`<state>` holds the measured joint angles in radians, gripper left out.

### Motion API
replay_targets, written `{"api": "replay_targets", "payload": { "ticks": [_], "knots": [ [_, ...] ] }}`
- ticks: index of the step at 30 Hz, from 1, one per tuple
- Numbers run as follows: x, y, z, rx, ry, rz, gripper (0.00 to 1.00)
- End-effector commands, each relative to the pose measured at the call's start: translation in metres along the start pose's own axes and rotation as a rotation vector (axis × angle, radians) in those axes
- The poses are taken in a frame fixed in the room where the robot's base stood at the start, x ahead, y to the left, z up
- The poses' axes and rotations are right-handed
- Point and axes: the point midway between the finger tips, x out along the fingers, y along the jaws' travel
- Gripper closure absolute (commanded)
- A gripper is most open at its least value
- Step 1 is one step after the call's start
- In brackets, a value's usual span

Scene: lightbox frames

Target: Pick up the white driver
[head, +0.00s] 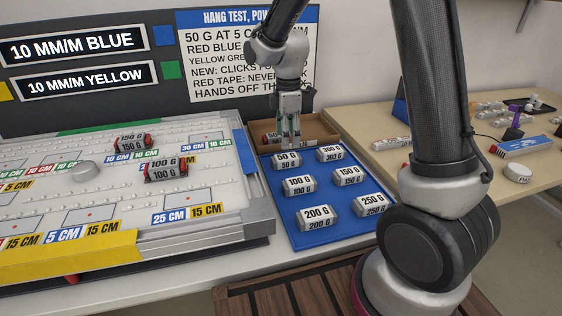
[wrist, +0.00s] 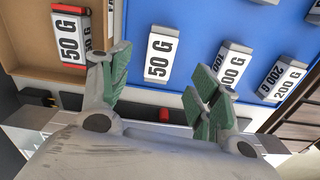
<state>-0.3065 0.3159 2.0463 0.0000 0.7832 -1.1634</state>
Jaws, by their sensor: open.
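I cannot tell for certain which thing is the white driver. Several white and grey blocks with weight labels sit on the blue tray (head: 325,209). The 50 G block (head: 285,161) is at its back left, and the 100 G block (head: 299,186) is in front of it. My gripper (head: 290,142) points down above the tray's back left corner, close to the 50 G block. In the wrist view my gripper (wrist: 165,82) is open, its green-padded fingers wide apart and empty. The white 50 G block (wrist: 158,54) lies ahead between them; the 100 G block (wrist: 231,68) is to the right.
A brown box (head: 325,126) behind the tray holds a red-ended 50 G block (wrist: 70,38). A white board (head: 60,180) at left carries two red-ended blocks (head: 133,143). A wooden table (head: 372,122) at right holds small items and a white disc (head: 517,173).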

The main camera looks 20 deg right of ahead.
Motion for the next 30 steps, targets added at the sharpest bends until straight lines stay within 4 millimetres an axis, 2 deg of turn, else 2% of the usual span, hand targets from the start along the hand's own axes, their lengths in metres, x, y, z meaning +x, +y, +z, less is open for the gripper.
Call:
{"api": "replay_targets", "payload": {
  "ticks": [5, 21, 28, 29, 30],
  "knots": [
    [0.006, 0.000, 0.000, -0.102, 0.001, 0.002, 0.38],
    [0.076, -0.001, 0.000, -0.102, 0.001, 0.003, 0.38],
    [0.078, 0.000, -0.001, -0.101, 0.001, 0.005, 0.38],
    [0.078, 0.000, -0.001, -0.101, 0.001, 0.005, 0.39],
    [0.078, 0.000, -0.001, -0.101, 0.001, 0.005, 0.47]
  ]
}}
